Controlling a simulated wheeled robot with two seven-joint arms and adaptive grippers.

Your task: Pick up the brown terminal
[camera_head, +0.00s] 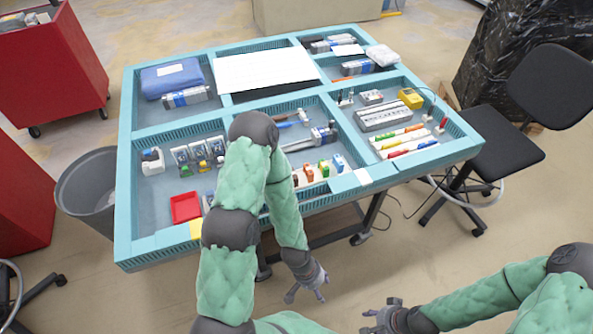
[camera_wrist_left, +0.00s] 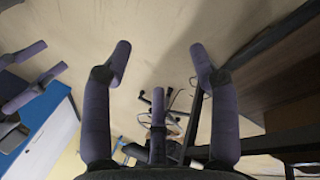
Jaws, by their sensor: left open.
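A row of small coloured terminals (camera_head: 324,169) stands in the front middle compartment of the table. An orange-brown piece (camera_head: 309,173) shows in that row, but it is too small for me to tell surely which is the brown terminal. My left arm hides part of this compartment. My left gripper (camera_head: 307,296) is open and empty, off the table's front edge and below the row. In the left wrist view its fingers (camera_wrist_left: 160,55) are spread over bare floor. My right gripper (camera_head: 366,318) is also off the table, with its fingers apart and empty.
The blue table frame (camera_head: 145,250) has raised rims and dividers. A red tray (camera_head: 185,207) lies at the front left, and coloured markers (camera_head: 405,142) lie at the right. A black chair (camera_head: 495,155) stands at the right, a grey bin (camera_head: 88,190) at the left.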

